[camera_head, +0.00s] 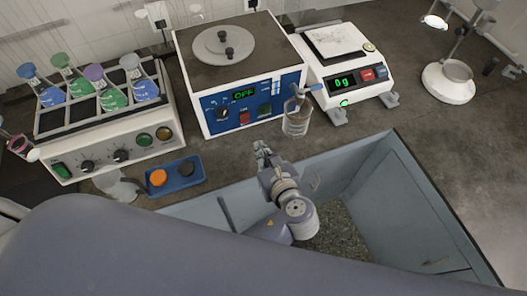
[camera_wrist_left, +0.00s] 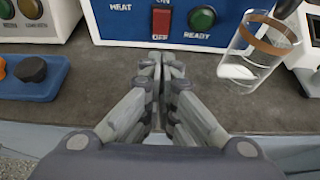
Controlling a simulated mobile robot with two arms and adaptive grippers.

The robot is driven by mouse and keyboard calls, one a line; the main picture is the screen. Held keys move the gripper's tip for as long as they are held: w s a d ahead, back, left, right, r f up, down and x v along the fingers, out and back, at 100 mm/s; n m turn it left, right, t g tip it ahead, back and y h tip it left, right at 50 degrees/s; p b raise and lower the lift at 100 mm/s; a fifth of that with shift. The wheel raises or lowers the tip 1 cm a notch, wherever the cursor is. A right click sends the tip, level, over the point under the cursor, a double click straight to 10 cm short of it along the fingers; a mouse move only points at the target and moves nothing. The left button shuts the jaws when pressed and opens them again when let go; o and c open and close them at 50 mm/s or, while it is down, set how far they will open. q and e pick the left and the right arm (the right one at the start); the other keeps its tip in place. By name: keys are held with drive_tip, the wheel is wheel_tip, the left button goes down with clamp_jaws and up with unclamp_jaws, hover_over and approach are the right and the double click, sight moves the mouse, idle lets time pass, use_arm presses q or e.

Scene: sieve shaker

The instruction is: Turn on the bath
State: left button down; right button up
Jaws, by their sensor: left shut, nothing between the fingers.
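The bath (camera_head: 240,75) is a box with a blue front panel and a round lid on its grey top. Its display (camera_head: 245,95) reads OFF in green. A red ON/OFF rocker switch (camera_head: 244,118) sits low on the panel, and it also shows in the left wrist view (camera_wrist_left: 173,19), between HEAT and a green READY lamp (camera_wrist_left: 203,19). My left gripper (camera_head: 259,146) is shut and empty in front of the panel. Its fingertips (camera_wrist_left: 162,58) point at the switch and appear just short of it. My right gripper is not in view.
A glass beaker (camera_head: 297,118) stands close right of the gripper, by the balance (camera_head: 345,65) reading 0g. A blue tray (camera_head: 174,176) with orange and black caps lies left. A flask shaker (camera_head: 105,125) stands further left, and a stand (camera_head: 448,82) is at right.

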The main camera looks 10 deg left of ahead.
sight(246, 121)
use_arm(q)
drive_tip(key=x, duration=0.6)
drive_tip(key=shift+w+a+r+p, duration=0.3)
drive_tip(key=shift+w+p, duration=0.1)
drive_tip(key=shift+w, duration=0.05)
drive_tip(key=shift+w+a+r+p, duration=0.3)
drive_tip(key=shift+w+p, duration=0.05)
drive_tip(key=shift+w, duration=0.1)
drive_tip(key=shift+w+a+r, duration=0.1)
drive_tip(key=shift+w+a, duration=0.3)
drive_tip(key=shift+w, duration=0.15)
